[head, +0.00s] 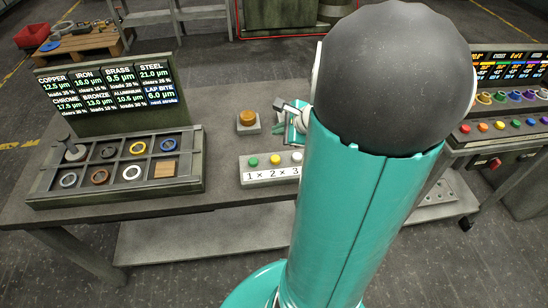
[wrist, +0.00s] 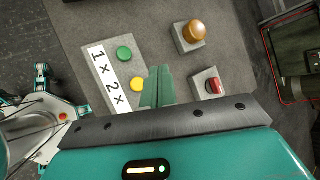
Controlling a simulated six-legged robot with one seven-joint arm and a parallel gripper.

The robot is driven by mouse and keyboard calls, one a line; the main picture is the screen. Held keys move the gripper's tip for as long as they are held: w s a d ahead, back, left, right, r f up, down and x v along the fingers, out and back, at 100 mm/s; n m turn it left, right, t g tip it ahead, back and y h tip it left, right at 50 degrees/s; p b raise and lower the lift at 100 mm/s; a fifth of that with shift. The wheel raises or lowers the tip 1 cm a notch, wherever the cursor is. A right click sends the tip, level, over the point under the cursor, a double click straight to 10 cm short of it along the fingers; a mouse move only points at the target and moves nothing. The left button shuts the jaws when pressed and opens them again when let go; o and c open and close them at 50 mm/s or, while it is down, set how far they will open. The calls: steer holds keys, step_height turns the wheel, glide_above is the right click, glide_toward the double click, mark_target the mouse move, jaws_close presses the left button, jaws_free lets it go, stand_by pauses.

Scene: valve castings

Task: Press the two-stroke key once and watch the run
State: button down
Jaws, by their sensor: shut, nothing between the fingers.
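The key box (head: 262,180) stands on the bench, marked 1×, 2× and 3× in the head view. Its green key (head: 253,162) is by 1×, its yellow key (head: 275,159) by 2×, and a pale key (head: 297,156) is by 3×. In the wrist view, the yellow key (wrist: 137,84) lies just left of my gripper (wrist: 159,72), and the green key (wrist: 124,53) is up and left. My gripper is shut and empty; touching cannot be told. My arm hides part of my gripper (head: 291,113) in the head view.
An amber dome button (head: 247,117) sits on a grey block behind the key box. A red button (wrist: 212,85) is right of my fingers. A compartment tray (head: 115,187) of rings and a lit readout board (head: 106,88) stand left. Bare bench lies between.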

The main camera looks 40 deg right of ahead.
mark_target(278, 160)
steer(key=shift+f, duration=4.45)
steer(key=shift+f, duration=0.15)
steer(key=shift+f, duration=0.25)
